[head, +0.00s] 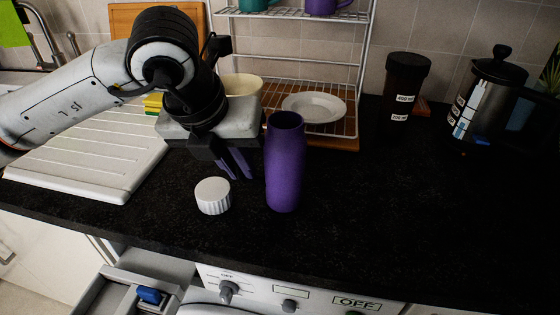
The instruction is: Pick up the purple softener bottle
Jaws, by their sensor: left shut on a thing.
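The purple softener bottle (285,165) is tall and upright, with its base at the black counter. It shows near the middle of the head view, and its top looks open. My left gripper (243,172) comes down from the upper left, with its fingers close against the bottle's left side. A small white ribbed cap (213,197) lies on the counter in front of the fingers. My right gripper is not in view.
A wire rack (365,50) behind the bottle holds a white plate (314,106) and mugs. A dark labelled jar (403,95) and a coffee press (490,95) stand at the right. A white draining board (75,170) is at the left. The counter's right front is clear.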

